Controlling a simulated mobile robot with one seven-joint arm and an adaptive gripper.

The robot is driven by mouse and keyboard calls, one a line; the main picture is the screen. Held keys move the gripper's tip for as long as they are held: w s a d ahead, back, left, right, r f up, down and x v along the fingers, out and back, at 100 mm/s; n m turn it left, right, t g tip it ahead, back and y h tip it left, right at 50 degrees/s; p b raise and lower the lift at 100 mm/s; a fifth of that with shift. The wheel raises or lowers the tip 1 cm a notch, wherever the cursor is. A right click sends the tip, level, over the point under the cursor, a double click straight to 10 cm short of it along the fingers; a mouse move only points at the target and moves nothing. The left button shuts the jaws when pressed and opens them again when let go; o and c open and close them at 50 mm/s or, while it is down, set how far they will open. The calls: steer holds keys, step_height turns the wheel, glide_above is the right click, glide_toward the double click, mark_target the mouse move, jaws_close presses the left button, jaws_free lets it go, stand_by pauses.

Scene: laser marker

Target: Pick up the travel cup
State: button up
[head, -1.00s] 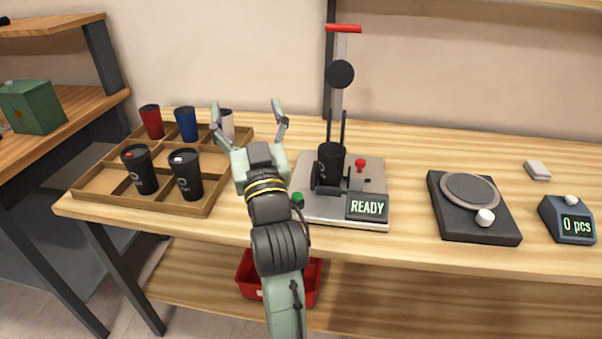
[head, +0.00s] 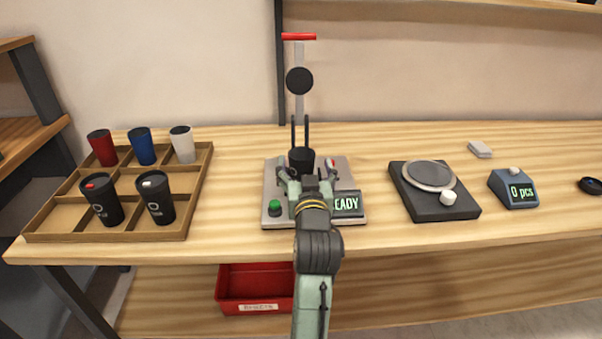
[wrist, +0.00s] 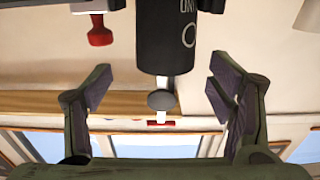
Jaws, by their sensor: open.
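A black travel cup (head: 301,157) sits in the cradle of the laser marker (head: 268,185), its lower part hidden by my gripper. In the wrist view the cup (wrist: 166,38) shows pale lettering, at the top of the picture. My gripper (head: 306,174) is open in front of the cup. Its two fingers (wrist: 158,88) stand wide apart in the wrist view, with the cup lined up with the gap between them. I see no clear contact with the cup.
A compartment tray (head: 205,190) with several cups stands at left. The marker's upright (head: 300,80) rises behind the cup, and its red knob (wrist: 100,33) is close beside it. A scale (head: 435,202) stands at right. A red bin (head: 238,290) is below.

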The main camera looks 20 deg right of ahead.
steer(key=x, duration=0.1)
steer(key=p+x, duration=0.1)
steer(key=x, duration=0.1)
steer(key=p+x, duration=0.1)
steer(key=x, duration=0.1)
steer(key=shift+w+a+f, duration=0.1)
steer(key=shift+w+a, duration=0.05)
steer(key=shift+a, duration=0.15)
steer(key=c, duration=0.8)
